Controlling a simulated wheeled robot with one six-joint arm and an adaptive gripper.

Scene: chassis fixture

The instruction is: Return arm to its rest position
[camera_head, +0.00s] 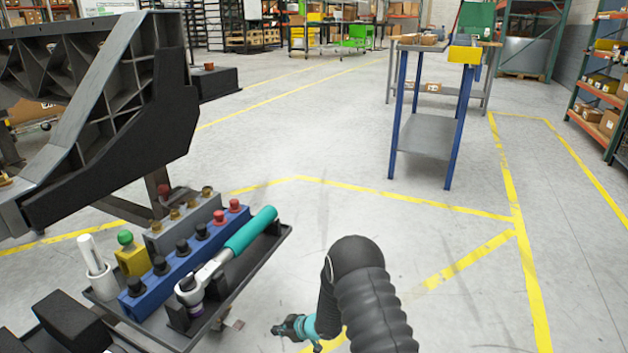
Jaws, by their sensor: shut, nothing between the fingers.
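My arm rises from the bottom of the head view, with a dark ribbed sleeve bending over at its top. My gripper (281,330) shows low in the picture, left of the arm, pointing left. It is small, dark and teal, shut and empty. It is apart from the tool tray (262,262), to the right of and below the tray's front corner in the picture. The rest of the wrist is partly hidden behind the arm.
The tray holds a teal-handled ratchet wrench (225,255), a blue block (190,262) with several knobs, and a white cylinder (95,258). A dark chassis frame (130,110) stands at left. A blue-legged table (428,135) stands behind. Floor at right is clear.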

